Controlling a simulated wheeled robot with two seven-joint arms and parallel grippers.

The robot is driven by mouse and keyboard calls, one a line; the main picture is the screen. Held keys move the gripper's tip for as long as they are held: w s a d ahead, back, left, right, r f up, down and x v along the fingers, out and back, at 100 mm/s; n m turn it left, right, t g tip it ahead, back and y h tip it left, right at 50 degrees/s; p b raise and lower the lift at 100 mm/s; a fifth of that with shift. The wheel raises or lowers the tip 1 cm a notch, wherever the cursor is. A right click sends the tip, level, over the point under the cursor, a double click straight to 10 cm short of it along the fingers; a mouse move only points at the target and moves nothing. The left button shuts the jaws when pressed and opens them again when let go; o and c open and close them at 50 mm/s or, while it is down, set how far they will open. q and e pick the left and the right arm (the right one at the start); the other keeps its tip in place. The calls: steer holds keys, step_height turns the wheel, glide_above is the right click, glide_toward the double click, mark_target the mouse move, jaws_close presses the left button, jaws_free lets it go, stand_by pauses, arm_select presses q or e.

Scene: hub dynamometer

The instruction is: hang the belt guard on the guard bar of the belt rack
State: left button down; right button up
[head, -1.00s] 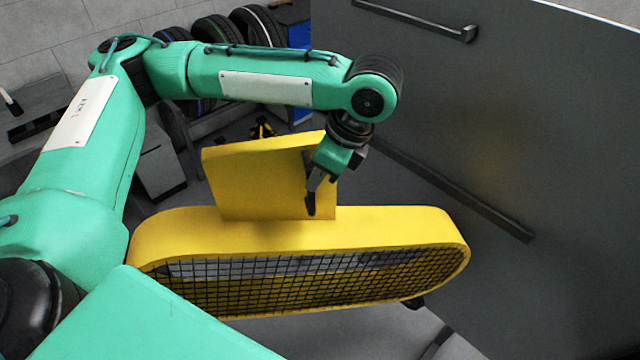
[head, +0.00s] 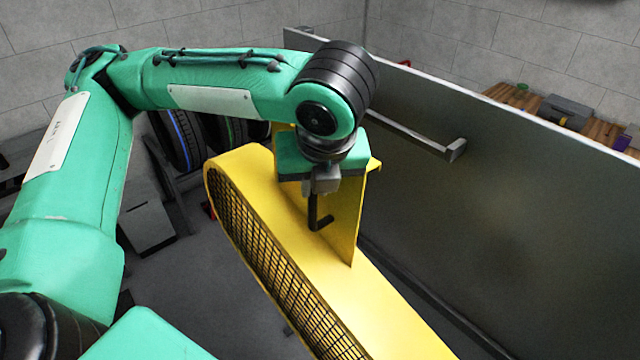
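The belt guard (head: 290,230) is a long yellow shell with black mesh on its side and an upright yellow plate on top. It hangs at an angle in front of a grey panel, its near end cut off at the bottom edge. My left gripper (head: 320,212) points down at the upright plate and appears shut on it; the far finger is hidden. The plate's top has a small lip at the right. A bar (head: 408,132) with an upturned end, likely the guard bar, runs along the panel's upper part, behind and right of the plate, apart from it. My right gripper is out of view.
The grey panel (head: 520,210) of the rack fills the right side. A lower rail (head: 430,312) runs along its foot, partly behind the guard. Tyres (head: 180,140) stand at the back left. A wooden bench (head: 515,98) with tools lies beyond the panel.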

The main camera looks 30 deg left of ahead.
arm_select(q)
steer(key=w+d, duration=0.2)
steer(key=w, duration=0.5)
steer(key=w+d+f, duration=0.1)
steer(key=w+d, duration=0.2)
steer(key=w, duration=0.4)
steer(key=shift+w+d+f, duration=0.15)
steer(key=shift+w+d, duration=0.05)
steer(key=shift+w, duration=0.2)
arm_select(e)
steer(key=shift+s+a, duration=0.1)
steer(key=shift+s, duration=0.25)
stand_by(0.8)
